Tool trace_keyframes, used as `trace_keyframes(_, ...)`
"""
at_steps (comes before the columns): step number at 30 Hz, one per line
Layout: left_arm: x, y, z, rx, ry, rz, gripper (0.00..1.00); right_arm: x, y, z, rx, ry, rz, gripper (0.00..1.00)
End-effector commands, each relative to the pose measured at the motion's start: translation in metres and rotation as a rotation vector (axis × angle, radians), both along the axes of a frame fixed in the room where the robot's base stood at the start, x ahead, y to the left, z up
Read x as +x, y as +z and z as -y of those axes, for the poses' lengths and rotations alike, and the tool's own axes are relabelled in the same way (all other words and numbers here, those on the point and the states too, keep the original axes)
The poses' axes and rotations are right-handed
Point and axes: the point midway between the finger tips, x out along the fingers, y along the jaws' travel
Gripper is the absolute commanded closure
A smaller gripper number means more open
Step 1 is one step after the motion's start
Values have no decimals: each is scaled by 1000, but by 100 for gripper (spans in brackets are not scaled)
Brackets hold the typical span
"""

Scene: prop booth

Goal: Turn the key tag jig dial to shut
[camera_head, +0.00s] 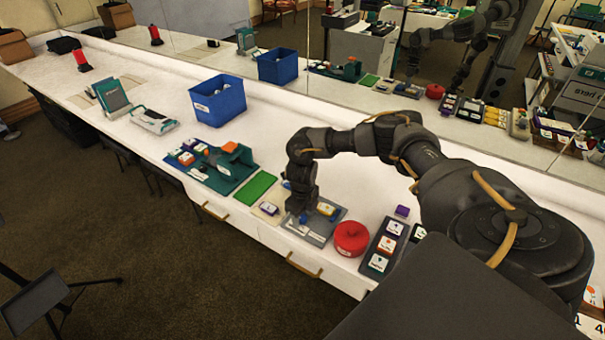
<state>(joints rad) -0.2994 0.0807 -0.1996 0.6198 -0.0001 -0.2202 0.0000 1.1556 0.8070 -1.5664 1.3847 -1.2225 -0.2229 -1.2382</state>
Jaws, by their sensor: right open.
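The key tag jig is most likely the grey plate (312,236) near the front edge of the white counter, with small blue parts and a yellow-and-white tag (326,209) on it. My right gripper (297,208) points down over the plate's left part. It is open. A small blue part (303,218) shows close by its fingertips; I cannot tell whether they touch. The dial is not clear, as the gripper hides part of the jig, and its setting cannot be read. My left gripper is not in view.
A red round container (350,238) stands just right of the jig, then a dark tray (370,262) of cards. A green mat (254,188), a teal tray (232,181) and a blue bin (218,99) are to the left.

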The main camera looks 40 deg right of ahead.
Motion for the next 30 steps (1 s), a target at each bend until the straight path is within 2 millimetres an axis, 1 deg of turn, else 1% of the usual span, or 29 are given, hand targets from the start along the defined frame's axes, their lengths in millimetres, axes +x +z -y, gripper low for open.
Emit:
trace_keyframes(1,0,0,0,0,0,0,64,0,0,0,0,0,0,50)
trace_keyframes(2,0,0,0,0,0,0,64,0,0,0,0,0,0,52)
trace_keyframes(9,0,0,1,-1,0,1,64,0,0,0,0,0,0,84)
trace_keyframes(12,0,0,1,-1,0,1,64,0,0,0,0,-1,0,94)
trace_keyframes(20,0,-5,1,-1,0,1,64,0,-1,0,0,30,2,94)
trace_keyframes(26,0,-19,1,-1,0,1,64,1,-3,0,0,132,3,94)
trace_keyframes(30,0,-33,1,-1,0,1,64,1,-4,0,0,246,4,94)
